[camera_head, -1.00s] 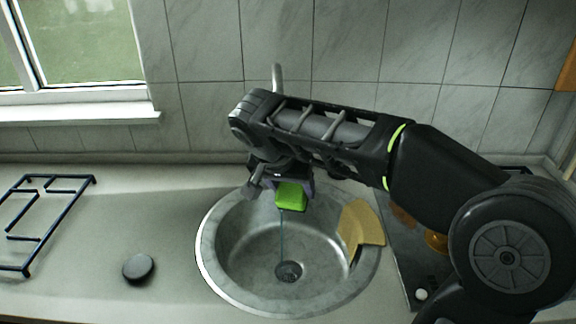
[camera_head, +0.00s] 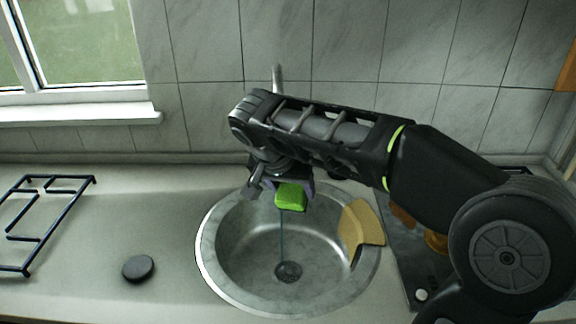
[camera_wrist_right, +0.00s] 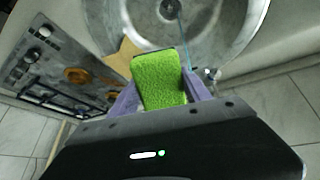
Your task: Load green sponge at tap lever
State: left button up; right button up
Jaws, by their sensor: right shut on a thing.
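A green sponge (camera_head: 291,197) is held by my right gripper (camera_head: 283,184) above the back part of the round metal sink (camera_head: 212,268). In the right wrist view the sponge (camera_wrist_right: 159,80) sits between the two purple fingers of the right gripper (camera_wrist_right: 160,92), which are shut on it. A thin stream of water (camera_head: 281,238) runs down to the drain below the sponge. The top of the tap (camera_head: 277,77) shows behind my right arm. The tap lever cannot be made out for certain; my arm hides much of the tap. My left gripper is not in view.
A yellowish board piece (camera_head: 360,224) lies over the sink's right rim. A black pot rack (camera_head: 55,222) stands at the left, and a dark round disc (camera_head: 138,268) lies left of the sink. A stove (camera_wrist_right: 55,70) with an orange item (camera_wrist_right: 77,75) is beside the sink.

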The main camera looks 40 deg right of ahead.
jog(key=shift+s+a+r, duration=0.4)
jog(key=shift+s+r, duration=0.25)
jog(key=shift+s, duration=0.1)
jog(key=shift+s+a+r, duration=0.35)
jog(key=shift+s+r, duration=0.35)
jog(key=shift+s, duration=0.05)
jog(key=shift+s+a+r, duration=0.4)
jog(key=shift+s+r, duration=0.25)
jog(key=shift+s, duration=0.1)
